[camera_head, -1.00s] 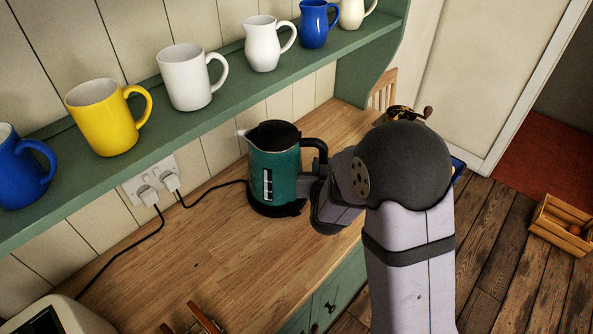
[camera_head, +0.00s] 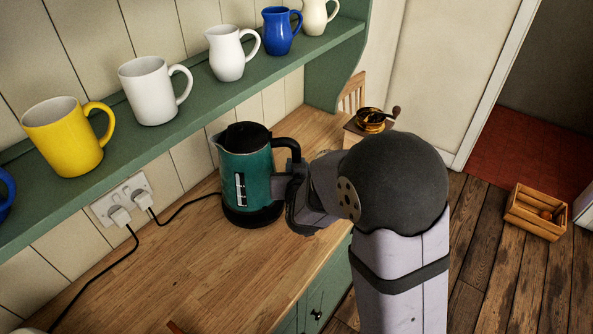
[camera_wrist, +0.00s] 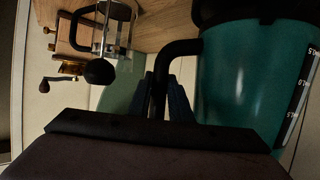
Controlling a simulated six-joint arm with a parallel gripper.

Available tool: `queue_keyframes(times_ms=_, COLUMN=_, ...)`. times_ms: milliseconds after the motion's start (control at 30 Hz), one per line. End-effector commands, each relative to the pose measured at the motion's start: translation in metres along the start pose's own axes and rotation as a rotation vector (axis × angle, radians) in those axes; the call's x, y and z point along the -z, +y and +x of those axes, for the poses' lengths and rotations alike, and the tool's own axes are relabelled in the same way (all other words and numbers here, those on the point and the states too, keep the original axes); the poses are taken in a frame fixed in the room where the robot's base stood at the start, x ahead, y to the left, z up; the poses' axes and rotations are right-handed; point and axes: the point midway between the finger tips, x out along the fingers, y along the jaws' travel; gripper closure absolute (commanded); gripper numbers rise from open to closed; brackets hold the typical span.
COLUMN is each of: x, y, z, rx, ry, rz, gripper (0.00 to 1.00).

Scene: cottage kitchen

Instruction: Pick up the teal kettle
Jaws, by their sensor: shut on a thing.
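The teal kettle (camera_head: 262,172) stands upright at the counter in the head view, with a black lid, black handle and black bottom. My gripper (camera_head: 292,188) is at its right side, on the handle. In the wrist view the black handle (camera_wrist: 183,47) runs down between the two fingers (camera_wrist: 163,97), which are closed around it. The teal body (camera_wrist: 240,75) with its white-marked level window is beside them on the right. I cannot tell whether the kettle is clear of its base.
A green shelf (camera_head: 200,105) with several mugs and jugs overhangs the counter (camera_head: 180,270). Wall plugs (camera_head: 128,207) with black cords are left of the kettle. A coffee grinder (camera_head: 371,120) stands behind my arm. The wrist view also shows a glass vessel (camera_wrist: 117,40). The front-left counter is largely clear.

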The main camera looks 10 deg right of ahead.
Motion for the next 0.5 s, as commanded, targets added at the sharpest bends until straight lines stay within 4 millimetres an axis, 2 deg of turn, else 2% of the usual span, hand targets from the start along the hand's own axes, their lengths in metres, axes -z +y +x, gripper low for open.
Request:
queue_keyframes(times_ms=33, x=0.011, y=0.0, z=-0.002, rx=0.0, ry=0.017, rz=0.008, gripper=1.0)
queue_keyframes(times_ms=400, x=0.046, y=0.0, z=-0.016, rx=-0.001, ry=0.017, rz=0.009, gripper=1.0)
queue_keyframes(times_ms=500, x=0.041, y=-0.006, z=-0.025, rx=0.003, ry=0.013, rz=0.006, gripper=1.0)
